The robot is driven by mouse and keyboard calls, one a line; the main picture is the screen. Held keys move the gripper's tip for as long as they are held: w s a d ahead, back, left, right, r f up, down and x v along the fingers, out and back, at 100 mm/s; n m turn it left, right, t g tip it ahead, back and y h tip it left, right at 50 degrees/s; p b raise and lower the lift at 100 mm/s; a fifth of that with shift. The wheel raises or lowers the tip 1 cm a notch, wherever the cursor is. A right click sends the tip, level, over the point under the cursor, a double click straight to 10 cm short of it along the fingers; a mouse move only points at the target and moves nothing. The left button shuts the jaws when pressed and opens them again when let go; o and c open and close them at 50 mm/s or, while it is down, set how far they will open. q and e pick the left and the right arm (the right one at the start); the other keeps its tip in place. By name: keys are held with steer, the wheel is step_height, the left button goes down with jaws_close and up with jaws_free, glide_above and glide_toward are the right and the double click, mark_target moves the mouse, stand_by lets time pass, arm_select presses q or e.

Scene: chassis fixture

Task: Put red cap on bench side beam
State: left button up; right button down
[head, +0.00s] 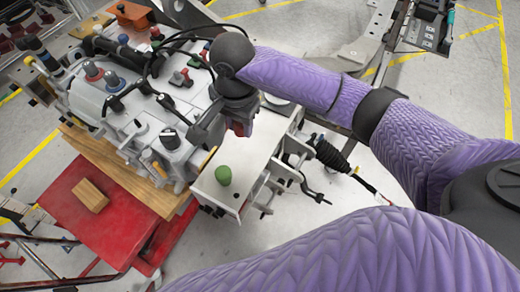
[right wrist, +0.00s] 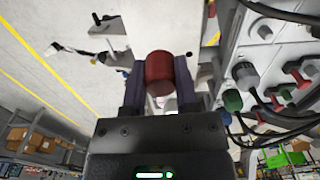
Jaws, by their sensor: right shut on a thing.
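The red cap (right wrist: 159,72) is held between the two dark fingers of my right gripper (right wrist: 159,82) in the right wrist view. In the head view my right gripper (head: 236,122) hangs over the far end of a pale, box-like beam (head: 243,160), and a bit of the red cap (head: 241,129) shows below it. I cannot tell whether the red cap touches the beam. My left gripper is not in view.
A grey machine housing (head: 140,125) with several coloured caps and black cables stands left of the beam, on a wooden board (head: 110,170). A red table (head: 75,215) with a small wooden block (head: 91,195) is at the lower left. Brackets and a black hose (head: 330,152) are right of the beam.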

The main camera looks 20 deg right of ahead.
mark_target(243, 156)
step_height(243, 156, down, 10)
steer(key=b, duration=0.3)
steer(key=shift+w+r+b, duration=0.15)
steer(key=shift+r+b, duration=0.05)
steer(key=shift+b, duration=0.15)
steer(key=shift+a+f, duration=0.1)
steer(key=shift+f, duration=0.15)
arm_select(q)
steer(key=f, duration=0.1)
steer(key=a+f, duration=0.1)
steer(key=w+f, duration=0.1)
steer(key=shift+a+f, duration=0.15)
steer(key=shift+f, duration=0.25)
arm_select(e)
steer(key=shift+r, duration=0.1)
steer(key=shift+c, duration=1.9)
jaws_free()
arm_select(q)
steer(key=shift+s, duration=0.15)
arm_select(e)
step_height(243, 156, up, 11)
steer(key=p, duration=0.4)
steer(key=shift+r+p, duration=0.1)
steer(key=shift+p, duration=0.25)
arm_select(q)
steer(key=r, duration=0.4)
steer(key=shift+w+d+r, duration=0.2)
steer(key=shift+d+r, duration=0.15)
arm_select(e)
steer(key=shift+r, duration=0.45)
